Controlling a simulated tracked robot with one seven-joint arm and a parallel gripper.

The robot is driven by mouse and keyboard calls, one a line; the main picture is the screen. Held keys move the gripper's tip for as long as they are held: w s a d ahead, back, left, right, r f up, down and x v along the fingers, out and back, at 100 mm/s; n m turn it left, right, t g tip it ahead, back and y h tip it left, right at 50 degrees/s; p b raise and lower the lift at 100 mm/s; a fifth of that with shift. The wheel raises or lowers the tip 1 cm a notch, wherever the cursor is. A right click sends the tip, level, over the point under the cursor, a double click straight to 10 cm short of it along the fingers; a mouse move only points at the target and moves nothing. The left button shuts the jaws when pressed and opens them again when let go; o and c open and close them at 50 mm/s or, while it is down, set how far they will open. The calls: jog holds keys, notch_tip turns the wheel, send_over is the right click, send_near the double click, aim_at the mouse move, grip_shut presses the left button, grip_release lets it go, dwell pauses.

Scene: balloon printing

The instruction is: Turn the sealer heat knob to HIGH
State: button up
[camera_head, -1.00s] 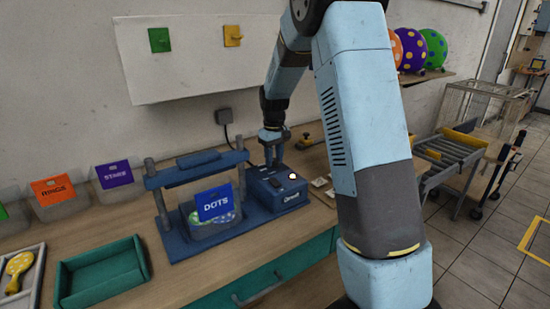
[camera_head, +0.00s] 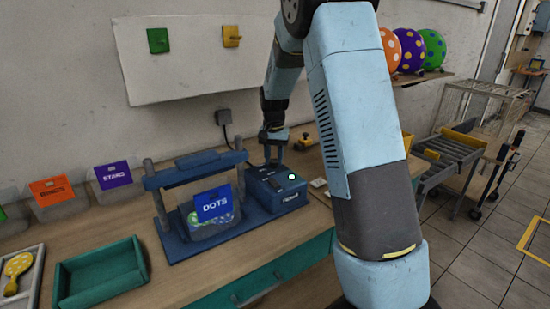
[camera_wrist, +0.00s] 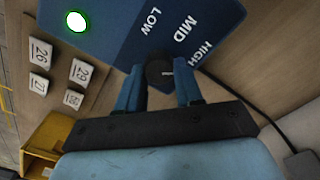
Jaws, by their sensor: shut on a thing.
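The sealer (camera_head: 277,190) is a blue press on the bench, with a control box on its right side. Its dark round heat knob (camera_wrist: 157,71) shows in the wrist view, below the labels LOW, MID and HIGH (camera_wrist: 201,52). The knob's short white mark points right, roughly toward HIGH. My gripper (camera_wrist: 160,82) has its two blue fingers shut on the knob, one on each side. In the head view my gripper (camera_head: 273,163) reaches down onto the control box, and the knob is hidden there. The indicator light (camera_head: 292,176) glows green.
A clear bin labelled DOTS (camera_head: 213,205) sits in the sealer frame. A green tray (camera_head: 100,273) lies to the left. Small numbered white tags (camera_wrist: 41,53) and a yellow object (camera_wrist: 45,140) lie beside the box. A wall plug (camera_head: 223,116) is behind.

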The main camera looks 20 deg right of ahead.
aim_at(274, 160)
jog(key=shift+m, duration=0.5)
jog(key=o, duration=1)
jog(key=shift+o, duration=0.2)
notch_tip(274, 160, up, 14)
jog(key=shift+f, duration=0.15)
